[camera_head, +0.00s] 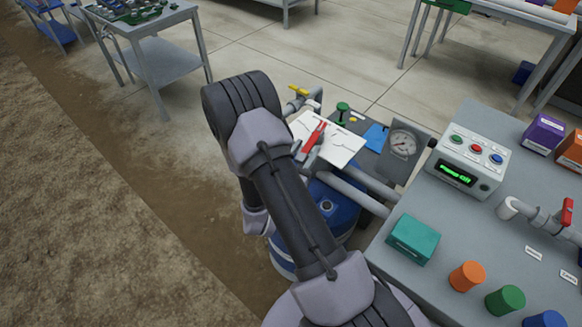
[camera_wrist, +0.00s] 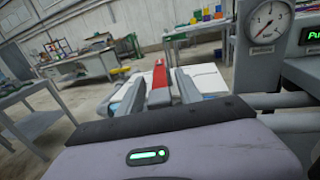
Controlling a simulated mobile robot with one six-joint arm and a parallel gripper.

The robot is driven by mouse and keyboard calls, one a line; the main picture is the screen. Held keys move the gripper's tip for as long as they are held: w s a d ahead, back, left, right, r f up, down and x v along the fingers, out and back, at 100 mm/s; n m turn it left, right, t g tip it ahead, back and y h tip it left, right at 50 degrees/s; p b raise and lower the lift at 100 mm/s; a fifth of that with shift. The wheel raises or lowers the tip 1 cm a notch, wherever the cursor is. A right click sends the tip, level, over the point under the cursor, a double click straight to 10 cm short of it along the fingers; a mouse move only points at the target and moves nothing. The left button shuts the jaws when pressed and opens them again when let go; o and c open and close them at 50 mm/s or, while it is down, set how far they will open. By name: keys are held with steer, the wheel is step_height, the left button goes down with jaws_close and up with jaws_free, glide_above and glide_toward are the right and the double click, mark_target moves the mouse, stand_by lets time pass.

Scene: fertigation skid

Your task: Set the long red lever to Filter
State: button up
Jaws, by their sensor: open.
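The long red lever (camera_head: 314,140) stands over a white plate (camera_head: 342,147) with thin dark lines on the skid. In the wrist view the red lever (camera_wrist: 159,86) lies between the two grey fingers of my gripper (camera_wrist: 161,90). The fingers are apart, with the lever nearer the left one; I cannot tell whether they touch it. In the head view my arm hides most of the gripper and the lever's lower part. No Filter marking is readable.
A pressure gauge (camera_head: 402,144), a yellow-handled valve (camera_head: 298,90) and a green knob (camera_head: 342,113) stand close by. Grey pipes (camera_head: 357,188) run beside a blue tank (camera_head: 327,209). A bench at right holds a control box (camera_head: 468,164), a shorter red lever (camera_head: 567,212) and coloured caps.

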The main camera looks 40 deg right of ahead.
steer(key=p+v, duration=0.3)
steer(key=v, duration=1.1)
steer(key=shift+s, duration=0.15)
steer(key=shift+a, duration=0.15)
